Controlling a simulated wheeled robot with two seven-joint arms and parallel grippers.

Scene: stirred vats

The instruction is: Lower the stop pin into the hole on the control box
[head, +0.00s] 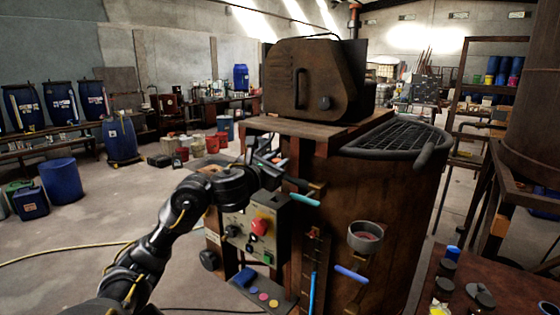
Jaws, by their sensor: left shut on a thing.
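The control box (237,236) is a grey panel on the front left of the brown vat (372,215), with a large red button (261,226), dark knobs and small coloured buttons. My left gripper (268,158) is above the box, close to the vat's wooden frame. It is shut on the stop pin, which is small, dark and mostly hidden by the fingers. The hole on the box is not clear to see; my wrist and gripper cover part of the box's top. My right gripper is not in view.
A cyan-handled lever (305,200) sticks out right of the box, and a grey cup (365,236) hangs on the vat. A small shelf (262,292) with coloured buttons is below the box. A metal grate (395,138) covers the vat top.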

